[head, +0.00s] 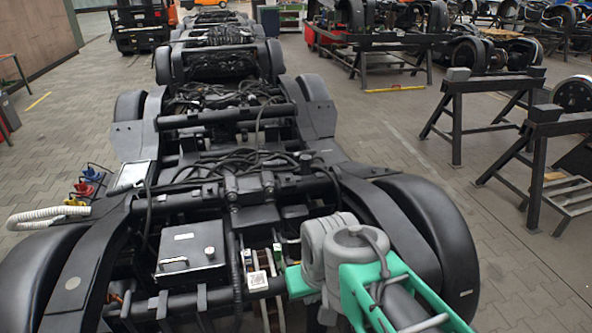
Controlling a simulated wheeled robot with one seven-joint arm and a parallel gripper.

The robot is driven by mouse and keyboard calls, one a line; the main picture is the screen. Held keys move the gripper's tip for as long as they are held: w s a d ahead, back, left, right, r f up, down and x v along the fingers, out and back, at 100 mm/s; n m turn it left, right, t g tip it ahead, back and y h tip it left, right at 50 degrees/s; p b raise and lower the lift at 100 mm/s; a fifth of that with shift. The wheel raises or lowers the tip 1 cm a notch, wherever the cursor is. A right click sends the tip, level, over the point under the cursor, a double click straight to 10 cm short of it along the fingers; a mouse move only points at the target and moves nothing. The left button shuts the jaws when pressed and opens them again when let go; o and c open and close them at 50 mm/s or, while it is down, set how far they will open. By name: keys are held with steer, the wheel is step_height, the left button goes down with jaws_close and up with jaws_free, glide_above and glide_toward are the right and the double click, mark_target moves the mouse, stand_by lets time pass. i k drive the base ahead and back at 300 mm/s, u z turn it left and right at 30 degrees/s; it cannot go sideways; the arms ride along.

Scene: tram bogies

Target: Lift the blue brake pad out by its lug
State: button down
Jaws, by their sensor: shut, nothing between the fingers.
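I cannot make out a blue brake pad or its lug for certain. My grey and green arm reaches in from the bottom right, over the near part of the bogie frame (167,299). Its wrist end hangs above the frame, between the middle and the right wheel. The fingers of my gripper do not show; the arm hides them and the part of the bogie below. Just left of the arm, a white square tag with a black pattern (257,281) sits among narrow bars, with small green and white parts close by.
A dark box with a handle (191,252) sits left of the tag. Red, blue and yellow fittings (88,184) and a white ribbed hose (47,215) lie at left. Trestles (456,118) stand at right; paved floor between is clear.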

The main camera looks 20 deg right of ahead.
mark_target(248, 260)
steer(key=z, duration=0.05)
steer(key=k, duration=1)
steer(key=u, duration=0.7)
steer(key=i, duration=1.25)
steer(key=z, duration=0.7)
